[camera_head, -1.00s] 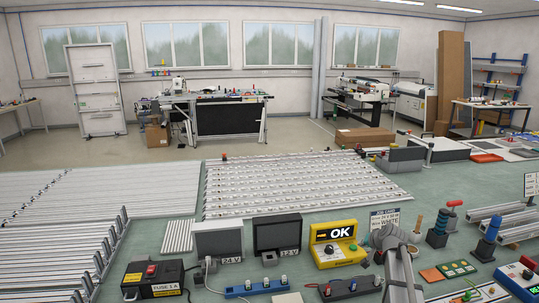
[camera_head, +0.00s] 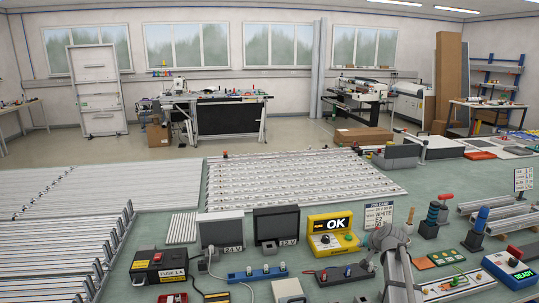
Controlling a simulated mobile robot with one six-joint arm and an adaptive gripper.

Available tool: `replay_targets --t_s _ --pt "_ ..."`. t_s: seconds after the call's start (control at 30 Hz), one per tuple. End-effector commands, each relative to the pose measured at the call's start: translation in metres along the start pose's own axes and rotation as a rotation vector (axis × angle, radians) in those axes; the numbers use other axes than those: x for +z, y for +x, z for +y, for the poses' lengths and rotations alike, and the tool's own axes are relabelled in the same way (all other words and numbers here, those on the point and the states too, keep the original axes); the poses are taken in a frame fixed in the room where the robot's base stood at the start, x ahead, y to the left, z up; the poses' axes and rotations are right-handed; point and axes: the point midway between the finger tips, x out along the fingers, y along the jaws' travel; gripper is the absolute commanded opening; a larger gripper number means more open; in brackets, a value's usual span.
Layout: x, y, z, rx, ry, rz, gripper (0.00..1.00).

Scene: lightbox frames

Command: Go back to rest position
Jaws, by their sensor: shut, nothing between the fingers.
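My grey arm rises from the bottom edge at the lower right of the head view, in front of the green bench (camera_head: 150,232). Its rounded upper joint stands beside the white job card (camera_head: 379,214) and the yellow OK tester (camera_head: 333,236). Links run down from that joint and leave the picture at the bottom.
Two dark-screened boxes marked 24 V (camera_head: 221,231) and 12 V (camera_head: 277,227) stand left of the tester. A black fuse box (camera_head: 158,266) is at the lower left. A blue-handled tool (camera_head: 477,230) and a READY box (camera_head: 511,266) are at the right.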

Motion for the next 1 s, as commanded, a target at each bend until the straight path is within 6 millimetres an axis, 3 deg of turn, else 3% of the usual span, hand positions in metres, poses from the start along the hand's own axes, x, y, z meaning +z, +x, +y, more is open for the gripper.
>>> replay_targets --t_s 0.33,0.53,0.67,0.73,0.9,1.0 --pt "0.052 -0.007 -0.018 0.037 -0.072 -0.104 0.0" --pt "0.1 -0.017 -0.029 0.08 -0.139 -0.203 0.0" --pt "0.145 -0.03 -0.037 0.125 -0.203 -0.294 0.0" --pt "0.177 -0.042 -0.041 0.162 -0.248 -0.36 0.0" --pt "0.253 -0.078 -0.042 0.273 -0.361 -0.527 0.0" --pt "0.283 -0.097 -0.04 0.332 -0.409 -0.599 0.0"
